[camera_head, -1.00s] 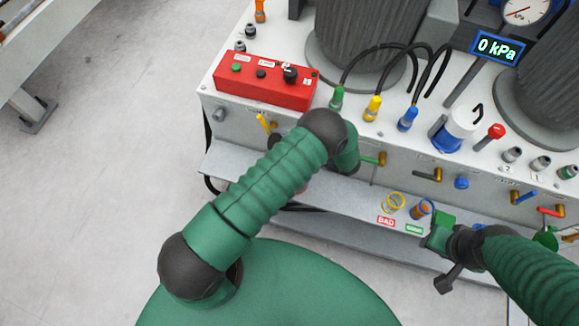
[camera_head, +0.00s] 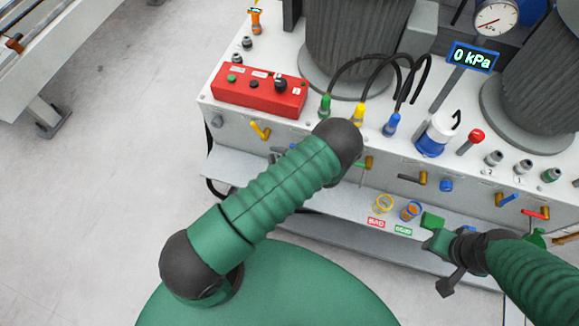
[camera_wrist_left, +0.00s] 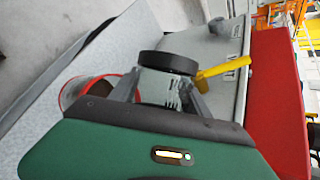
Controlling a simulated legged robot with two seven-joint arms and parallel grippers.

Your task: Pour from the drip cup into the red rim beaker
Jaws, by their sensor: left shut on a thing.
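My left gripper (camera_wrist_left: 160,92) shows in the left wrist view, its two fingers shut on a grey cup with a black rim, which I take for the drip cup (camera_wrist_left: 168,66). The red rim beaker (camera_wrist_left: 72,95) is to the left in that view, beyond the gripper and partly hidden by it. The cup appears apart from the beaker. No flow shows. In the head view my left forearm hides this gripper, the cup and the beaker. My right gripper (camera_head: 437,236) is by the ledge at lower right; its jaw opening is unclear.
A red control box (camera_head: 259,92) sits on the bench top. A yellow valve lever (camera_head: 260,131) projects from the front face. Yellow (camera_head: 384,203) and orange-blue (camera_head: 411,210) rings lie on the ledge near BAD and GOOD labels.

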